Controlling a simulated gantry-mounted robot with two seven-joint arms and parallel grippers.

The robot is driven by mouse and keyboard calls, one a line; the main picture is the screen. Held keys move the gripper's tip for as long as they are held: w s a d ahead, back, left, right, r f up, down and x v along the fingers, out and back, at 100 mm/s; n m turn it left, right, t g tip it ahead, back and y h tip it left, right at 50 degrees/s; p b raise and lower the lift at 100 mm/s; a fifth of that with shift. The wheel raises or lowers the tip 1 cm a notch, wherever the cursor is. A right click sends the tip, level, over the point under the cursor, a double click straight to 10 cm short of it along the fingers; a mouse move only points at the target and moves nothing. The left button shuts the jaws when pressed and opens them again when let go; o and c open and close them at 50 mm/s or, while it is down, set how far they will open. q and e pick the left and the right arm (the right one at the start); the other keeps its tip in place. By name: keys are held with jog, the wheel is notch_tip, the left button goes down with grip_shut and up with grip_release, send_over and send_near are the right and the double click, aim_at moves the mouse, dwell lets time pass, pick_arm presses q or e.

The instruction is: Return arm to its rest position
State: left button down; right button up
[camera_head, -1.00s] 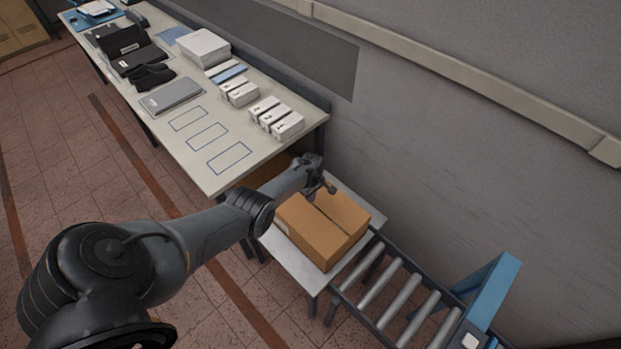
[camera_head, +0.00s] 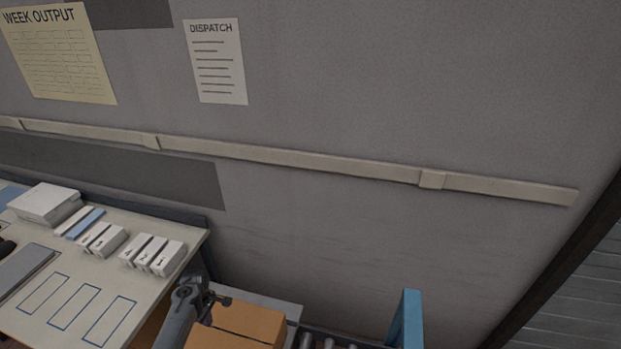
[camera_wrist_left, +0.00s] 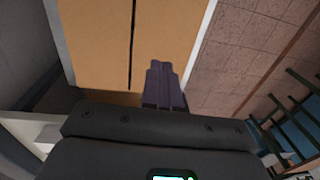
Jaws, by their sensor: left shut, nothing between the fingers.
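My left gripper (camera_head: 222,298) is low in the head view, at the edge of a brown cardboard box (camera_head: 247,320). In the left wrist view its two fingers (camera_wrist_left: 165,72) are shut together with nothing between them. The box (camera_wrist_left: 95,45) fills much of the upper left of that view, with a dark seam along its top. The fingers show in front of the box near its edge; I cannot tell whether they touch it. The lower part of my left arm is cut off by the bottom of the head view. My right gripper is in neither view.
A table (camera_head: 60,334) at left carries small numbered white boxes (camera_head: 160,257), a larger white box (camera_head: 45,203) and blue outlines. A blue upright part (camera_head: 407,320) and rollers (camera_head: 330,343) stand right of the cardboard box. A grey wall with a rail (camera_head: 300,160) rises behind.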

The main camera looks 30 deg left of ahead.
pick_arm(q)
jog(key=s+d+f+m+g, duration=0.1)
jog(key=s+f, duration=0.3)
jog(key=s, duration=0.3)
jog(key=s+d+f+g, duration=0.1)
jog(key=s+d+f, duration=0.1)
jog(key=s+f, duration=0.3)
jog(key=s+d+r+m+y, duration=0.2)
jog(key=s+d+m, duration=0.3)
jog(key=s+d, duration=0.3)
jog(key=s+d+r+m+t, duration=0.25)
jog(key=d+r+m, duration=0.55)
jog(key=d+r, duration=0.45)
jog(key=w+d+r+m+t+h, duration=0.2)
jog(key=d+r+m, duration=0.6)
jog(key=r, duration=0.4)
jog(key=shift+w+d+r+t, duration=0.4)
jog(key=shift+w+t, duration=0.25)
jog(key=shift+t, duration=0.4)
jog(key=c, duration=1.8)
grip_release()
jog(key=shift+c, duration=0.2)
